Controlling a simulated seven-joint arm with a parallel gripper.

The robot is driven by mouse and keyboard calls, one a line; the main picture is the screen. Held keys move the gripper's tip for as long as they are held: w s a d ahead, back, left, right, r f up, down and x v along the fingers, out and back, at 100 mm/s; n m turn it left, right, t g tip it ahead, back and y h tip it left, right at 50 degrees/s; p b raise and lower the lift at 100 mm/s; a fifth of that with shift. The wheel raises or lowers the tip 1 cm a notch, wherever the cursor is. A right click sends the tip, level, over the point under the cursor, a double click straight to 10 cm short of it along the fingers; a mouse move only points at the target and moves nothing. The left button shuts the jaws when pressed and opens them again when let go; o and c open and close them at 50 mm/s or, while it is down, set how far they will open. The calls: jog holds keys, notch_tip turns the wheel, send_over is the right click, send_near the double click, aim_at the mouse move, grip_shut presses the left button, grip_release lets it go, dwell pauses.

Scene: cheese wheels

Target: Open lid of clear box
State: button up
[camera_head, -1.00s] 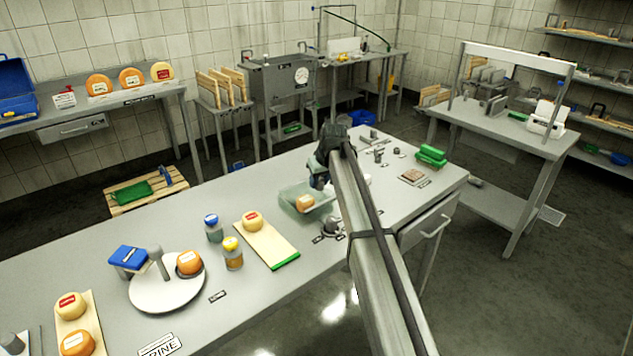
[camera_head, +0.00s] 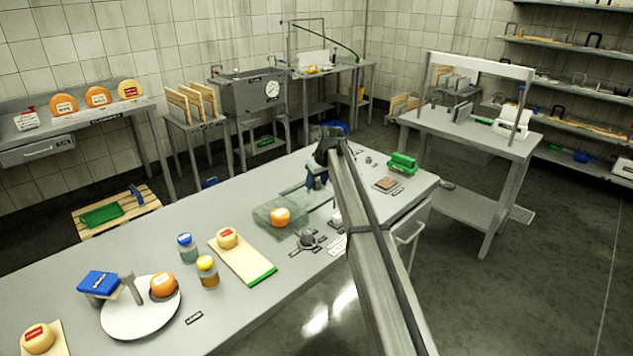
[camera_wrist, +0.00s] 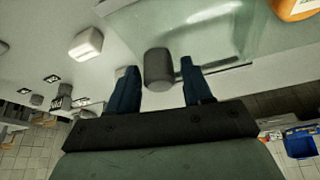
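The clear box (camera_head: 262,222) stands on the long grey table, with an orange cheese wheel (camera_head: 281,216) showing in it. A clear flat panel, seemingly its lid, reaches right from it; how it sits on the box is hard to tell. My gripper (camera_head: 317,183) is low over the table just beyond and right of the box. In the wrist view my gripper (camera_wrist: 161,82) is open, its two dark blue fingers either side of a dark grey knob (camera_wrist: 158,67). Gaps show on both sides of the knob. The knob is beside the clear panel (camera_wrist: 210,28); whether they join is unclear.
A board (camera_head: 243,262) with a cheese, two jars (camera_head: 208,272) and a white round plate (camera_head: 140,312) stand left of the box. A small dark fixture (camera_head: 307,240) is in front. Green blocks (camera_head: 402,164) lie to the right. A white block (camera_wrist: 87,43) shows near the knob.

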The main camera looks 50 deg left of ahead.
jog(key=shift+o, duration=0.6)
jog(key=v, duration=1.4)
jog(key=shift+a+f, duration=0.1)
